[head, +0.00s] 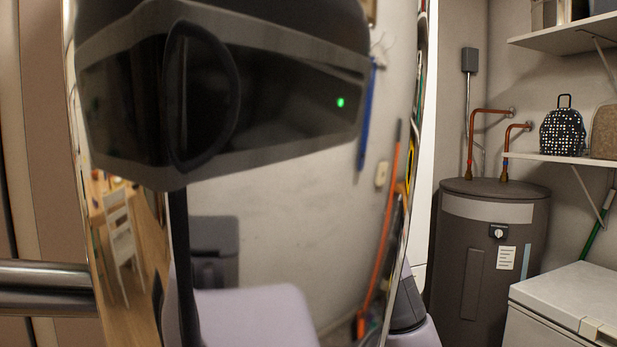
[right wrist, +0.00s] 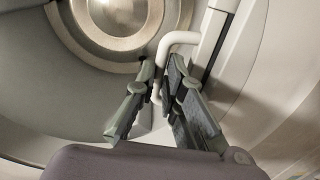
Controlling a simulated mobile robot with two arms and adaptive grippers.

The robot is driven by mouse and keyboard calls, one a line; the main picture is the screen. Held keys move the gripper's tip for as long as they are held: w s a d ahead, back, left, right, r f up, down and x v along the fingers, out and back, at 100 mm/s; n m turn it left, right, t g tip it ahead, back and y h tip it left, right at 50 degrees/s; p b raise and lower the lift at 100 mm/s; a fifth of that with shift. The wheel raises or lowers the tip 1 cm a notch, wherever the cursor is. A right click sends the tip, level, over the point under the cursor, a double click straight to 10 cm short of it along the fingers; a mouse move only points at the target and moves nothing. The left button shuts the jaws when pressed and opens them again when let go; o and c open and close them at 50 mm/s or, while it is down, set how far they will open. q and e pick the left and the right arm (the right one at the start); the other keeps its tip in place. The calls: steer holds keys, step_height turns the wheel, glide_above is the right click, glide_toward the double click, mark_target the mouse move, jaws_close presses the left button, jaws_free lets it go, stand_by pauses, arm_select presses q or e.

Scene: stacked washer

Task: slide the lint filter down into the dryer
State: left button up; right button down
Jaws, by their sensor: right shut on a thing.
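In the right wrist view my right gripper (right wrist: 161,77) is shut on the white bent handle of the lint filter (right wrist: 178,38). The handle passes between the two dark fingers. A pale strip beside the handle runs up to the top edge; I cannot tell where the filter's body ends or how deep it sits in its slot. Around it is the inside of the dryer (right wrist: 45,95), with a grey curved wall and a round metal centre at the top. The head view shows neither gripper. My left gripper is out of view.
In the head view a shiny, mirror-like surface (head: 290,240) fills the near left and reflects the room. A metal bar (head: 45,288) is at the left edge. Behind stand a dark water heater (head: 455,260), a white chest (head: 575,290) and wall shelves (head: 545,158).

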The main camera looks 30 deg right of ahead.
steer(key=shift+f+b, duration=0.85)
steer(key=shift+f, duration=0.15)
steer(key=c, duration=1.7)
jaws_free()
steer(key=shift+o, duration=0.5)
steer(key=shift+a, duration=0.1)
steer(key=v, duration=0.8)
steer(key=shift+r, duration=0.25)
steer(key=shift+r, duration=0.1)
